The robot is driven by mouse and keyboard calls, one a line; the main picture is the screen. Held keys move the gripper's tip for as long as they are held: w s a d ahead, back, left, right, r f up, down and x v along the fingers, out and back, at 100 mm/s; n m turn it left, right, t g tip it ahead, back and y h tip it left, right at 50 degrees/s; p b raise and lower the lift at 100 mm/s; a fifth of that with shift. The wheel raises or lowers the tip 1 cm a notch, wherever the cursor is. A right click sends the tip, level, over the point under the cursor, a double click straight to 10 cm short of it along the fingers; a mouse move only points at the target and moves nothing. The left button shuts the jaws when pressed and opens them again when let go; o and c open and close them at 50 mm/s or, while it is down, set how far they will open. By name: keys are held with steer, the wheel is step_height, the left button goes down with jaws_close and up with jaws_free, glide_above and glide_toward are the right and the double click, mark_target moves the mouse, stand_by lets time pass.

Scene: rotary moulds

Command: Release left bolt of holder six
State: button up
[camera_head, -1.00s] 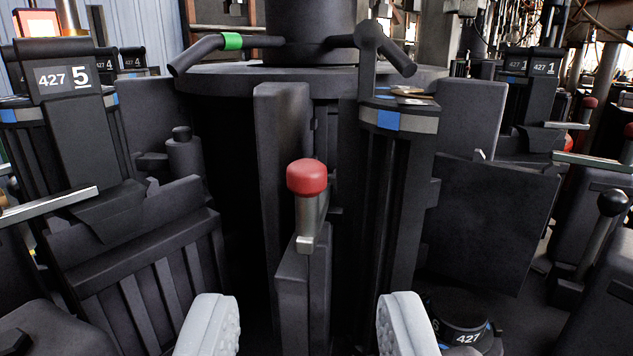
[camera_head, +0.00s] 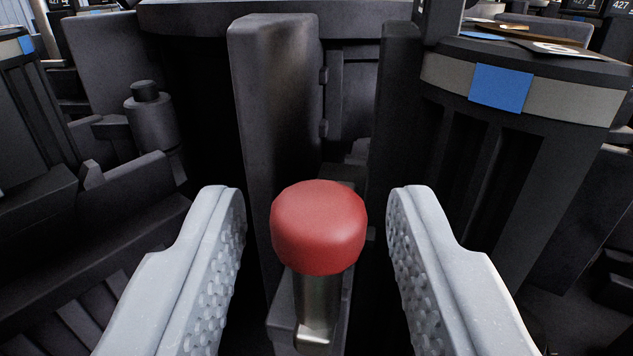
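A bolt with a red rounded knob (camera_head: 319,226) on a short metal shaft (camera_head: 317,305) stands upright on a narrow dark block (camera_head: 283,318) in the middle of the view. My gripper (camera_head: 317,210) is open, with one pale grey studded finger on each side of the red knob. Both fingers are apart from the knob, with a gap on each side. No holder number is readable near this bolt.
A tall dark plate (camera_head: 275,120) stands just behind the knob. A dark column with a grey band and blue patch (camera_head: 500,88) rises close on the right. A dark cylinder-shaped fitting (camera_head: 152,120) stands at the left.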

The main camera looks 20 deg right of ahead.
steer(key=shift+w+d, duration=0.1)
steer(key=shift+w, duration=0.25)
steer(key=shift+c, duration=0.4)
